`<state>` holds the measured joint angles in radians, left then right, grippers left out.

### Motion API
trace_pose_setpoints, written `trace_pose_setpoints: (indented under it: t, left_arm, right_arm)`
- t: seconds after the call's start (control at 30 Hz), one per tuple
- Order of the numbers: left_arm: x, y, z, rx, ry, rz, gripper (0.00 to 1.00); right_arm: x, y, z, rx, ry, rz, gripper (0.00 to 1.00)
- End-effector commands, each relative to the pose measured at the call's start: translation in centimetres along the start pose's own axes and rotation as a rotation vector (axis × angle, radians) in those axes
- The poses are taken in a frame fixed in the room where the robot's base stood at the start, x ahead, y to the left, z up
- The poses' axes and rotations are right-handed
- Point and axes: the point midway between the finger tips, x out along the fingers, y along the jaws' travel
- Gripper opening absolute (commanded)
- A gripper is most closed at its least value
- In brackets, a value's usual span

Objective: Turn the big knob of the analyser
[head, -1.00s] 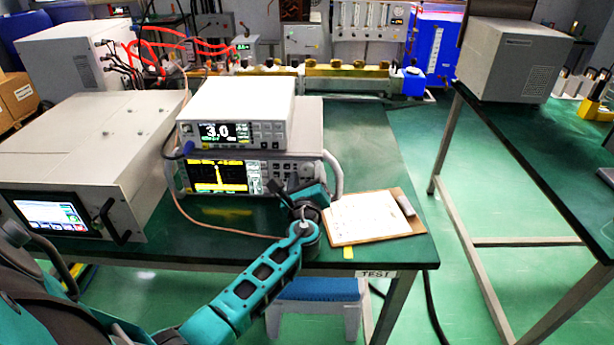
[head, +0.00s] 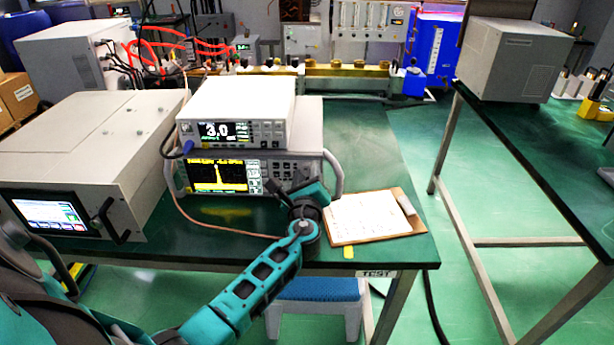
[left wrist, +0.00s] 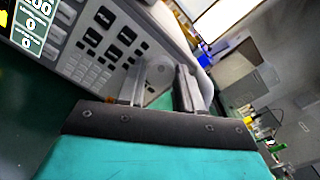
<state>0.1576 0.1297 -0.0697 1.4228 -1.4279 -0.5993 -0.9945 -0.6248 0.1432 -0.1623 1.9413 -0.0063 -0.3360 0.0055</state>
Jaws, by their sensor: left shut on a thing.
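The analyser (head: 218,176) is the lower of two stacked instruments, with a yellow trace on its dark screen and keys to the right. My left gripper (head: 276,189) is at the right part of its front panel in the head view. In the left wrist view, the two fingers of the left gripper (left wrist: 158,88) stand on either side of the round, pale big knob (left wrist: 158,74), shut on it. The keypad (left wrist: 108,42) lies just left of the fingers there. In the head view the gripper hides the knob. My right gripper is in neither view.
A meter (head: 235,115) reading 3.0 sits on top of the analyser. A large grey unit (head: 90,150) with a touchscreen stands at left. A clipboard (head: 368,217) lies right of the gripper on the green table (head: 385,160).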

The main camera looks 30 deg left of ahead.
Motion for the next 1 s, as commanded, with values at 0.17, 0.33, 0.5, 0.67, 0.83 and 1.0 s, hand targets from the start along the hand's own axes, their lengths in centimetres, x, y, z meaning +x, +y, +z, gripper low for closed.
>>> trace_pose_setpoints:
  t: [0.17, 0.33, 0.5, 0.67, 0.83, 1.0]
  left_arm:
    - [0.0, 0.3, -0.4, -0.197, -0.002, -0.001, 0.05]
    - [0.0, 0.1, -0.2, -0.291, 0.000, 0.000, 0.05]
    - [0.0, 0.1, -0.1, -0.294, 0.001, 0.000, 0.05]
    - [0.0, 0.1, -0.1, -0.293, 0.001, 0.000, 0.42]
    - [0.0, 0.1, -0.1, -0.293, 0.000, 0.000, 0.58]
    - [0.0, 0.1, 0.0, -0.292, 0.000, 0.000, 0.61]
  right_arm:
    - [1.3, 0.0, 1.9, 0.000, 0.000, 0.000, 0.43]
    - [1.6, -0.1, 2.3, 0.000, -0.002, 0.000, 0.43]
    - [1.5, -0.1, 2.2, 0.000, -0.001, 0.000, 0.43]
    - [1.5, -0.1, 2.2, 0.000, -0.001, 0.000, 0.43]
    - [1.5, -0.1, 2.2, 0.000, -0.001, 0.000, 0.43]
    - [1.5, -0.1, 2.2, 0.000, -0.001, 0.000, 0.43]
